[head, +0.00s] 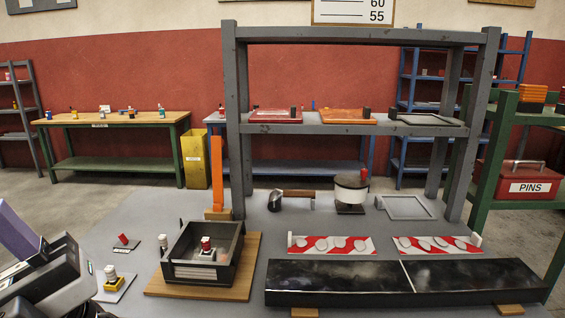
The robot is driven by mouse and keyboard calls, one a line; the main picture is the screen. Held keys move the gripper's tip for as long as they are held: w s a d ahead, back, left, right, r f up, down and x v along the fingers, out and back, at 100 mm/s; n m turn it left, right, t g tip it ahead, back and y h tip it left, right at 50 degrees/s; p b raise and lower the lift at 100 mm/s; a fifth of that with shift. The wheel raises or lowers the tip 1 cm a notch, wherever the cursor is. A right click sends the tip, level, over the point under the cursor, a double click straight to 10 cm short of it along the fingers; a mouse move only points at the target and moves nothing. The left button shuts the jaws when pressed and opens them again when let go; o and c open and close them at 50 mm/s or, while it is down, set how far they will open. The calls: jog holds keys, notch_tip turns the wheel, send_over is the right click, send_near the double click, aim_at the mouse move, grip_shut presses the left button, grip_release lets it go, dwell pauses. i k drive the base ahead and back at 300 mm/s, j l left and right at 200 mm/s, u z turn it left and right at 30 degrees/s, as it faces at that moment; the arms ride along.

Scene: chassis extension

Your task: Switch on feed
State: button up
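No readable label marks the feed, so I cannot tell which control it is. A small red-topped switch (123,241) sits on a flat plate at the left of the grey table. A white-topped control on a yellow base (112,278) is nearer the front. A dark open tray (195,272), with a pale label too small to read, holds a red-topped piece (206,246) on a light base. A dark mechanism, seemingly my gripper (50,270), enters at the lower left, left of these controls. Its fingers are not clear, and I see nothing held.
A grey table (240,228) carries a grey shelf frame (236,140), an orange post (217,175), a lidded pot (351,190), red-and-white striped panels (331,244) and a long black slab (340,283). A red PINS box (520,176) stands on the green rack at right.

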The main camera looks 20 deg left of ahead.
aim_at(125, 240)
jog(key=u, duration=1.35)
jog(key=i+l+u, duration=0.1)
jog(key=i+l, duration=0.35)
jog(key=i+l+u, duration=0.1)
jog(key=i+l, duration=0.3)
jog(key=l, duration=0.25)
